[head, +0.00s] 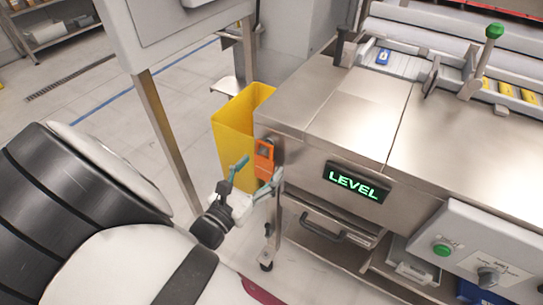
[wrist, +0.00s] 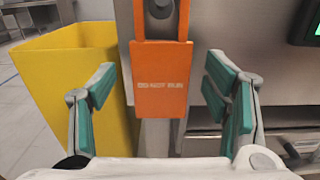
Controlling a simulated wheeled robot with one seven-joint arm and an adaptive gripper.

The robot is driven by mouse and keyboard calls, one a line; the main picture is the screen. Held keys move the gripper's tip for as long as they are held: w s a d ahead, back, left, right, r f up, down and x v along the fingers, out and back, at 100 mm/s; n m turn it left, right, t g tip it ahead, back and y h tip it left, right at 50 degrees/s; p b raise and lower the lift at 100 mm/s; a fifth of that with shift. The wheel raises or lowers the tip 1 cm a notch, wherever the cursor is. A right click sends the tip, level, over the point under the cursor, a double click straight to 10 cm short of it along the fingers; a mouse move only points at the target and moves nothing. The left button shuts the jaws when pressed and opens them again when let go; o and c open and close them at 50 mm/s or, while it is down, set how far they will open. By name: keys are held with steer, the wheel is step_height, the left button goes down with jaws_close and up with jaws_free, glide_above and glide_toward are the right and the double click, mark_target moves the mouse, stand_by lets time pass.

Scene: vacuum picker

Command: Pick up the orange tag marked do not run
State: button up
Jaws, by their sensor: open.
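The orange tag (head: 264,159) hangs on the left front corner of the steel machine, over a round knob. In the wrist view the orange tag (wrist: 160,80) fills the middle and its white text reads "DO NOT RUN". Its upper loop goes around the grey knob (wrist: 159,8). My gripper (head: 254,170) is in front of the tag, with teal-padded fingers. In the wrist view my gripper (wrist: 165,98) is open, one finger on each side of the tag. Neither finger appears to touch it. The tag's lower edge is in view.
A yellow bin (head: 232,135) stands just left of the tag, close behind the left finger. The steel machine (head: 340,110) lies to the right, with a green "LEVEL" display (head: 357,183) and a drawer handle (head: 322,229). A grey post (head: 166,140) stands left of the bin.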

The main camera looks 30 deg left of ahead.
steer(key=shift+w, duration=0.35)
steer(key=shift+d, duration=0.1)
steer(key=c, duration=1.1)
steer(key=shift+r+p, duration=0.35)
steer(key=shift+r, duration=0.2)
